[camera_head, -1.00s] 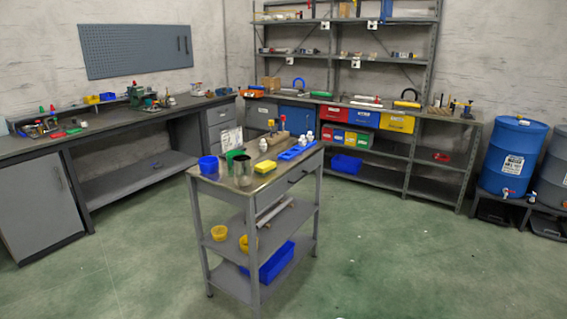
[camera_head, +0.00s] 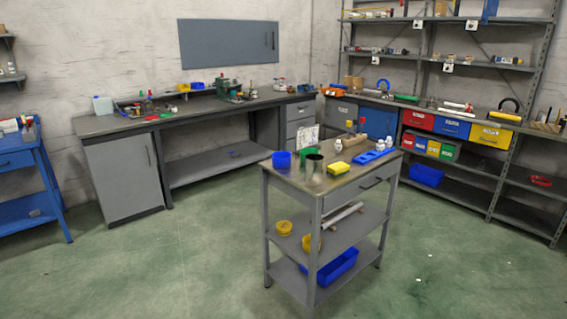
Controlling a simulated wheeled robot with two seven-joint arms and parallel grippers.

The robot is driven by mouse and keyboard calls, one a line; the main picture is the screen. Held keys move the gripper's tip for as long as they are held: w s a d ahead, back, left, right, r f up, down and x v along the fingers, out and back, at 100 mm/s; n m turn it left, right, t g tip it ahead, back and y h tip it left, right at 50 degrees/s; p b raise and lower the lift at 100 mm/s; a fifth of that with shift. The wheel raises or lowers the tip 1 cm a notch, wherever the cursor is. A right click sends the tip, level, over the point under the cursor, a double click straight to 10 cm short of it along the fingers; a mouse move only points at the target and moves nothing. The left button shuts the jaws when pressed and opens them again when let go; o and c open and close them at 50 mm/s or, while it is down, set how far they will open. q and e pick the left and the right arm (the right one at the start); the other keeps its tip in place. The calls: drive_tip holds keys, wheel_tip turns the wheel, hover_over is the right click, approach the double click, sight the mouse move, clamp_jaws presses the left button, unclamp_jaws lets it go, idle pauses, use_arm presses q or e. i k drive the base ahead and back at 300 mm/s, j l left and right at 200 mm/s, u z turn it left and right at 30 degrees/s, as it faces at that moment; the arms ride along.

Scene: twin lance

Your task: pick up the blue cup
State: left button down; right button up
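The blue cup (camera_head: 281,160) stands on the top of the grey trolley (camera_head: 312,194), at its left end. A green cup (camera_head: 306,153) and a dark metal cup (camera_head: 314,168) stand just right of it. Neither of my grippers shows in the head view.
Open green floor (camera_head: 180,265) lies in front of and left of the trolley. A long grey workbench (camera_head: 125,124) runs along the back wall, with a blue table (camera_head: 30,165) at far left. Shelving with coloured drawers (camera_head: 452,127) stands at right. The trolley's lower shelves hold yellow bowls and a blue bin (camera_head: 330,268).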

sight(281, 161)
drive_tip(key=i+l, duration=0.2)
drive_tip(key=i, duration=0.3)
drive_tip(key=i+l+z, duration=0.15)
drive_tip(key=i, duration=0.35)
drive_tip(key=i+l, duration=0.2)
drive_tip(key=i, duration=0.3)
drive_tip(key=l+z, duration=0.05)
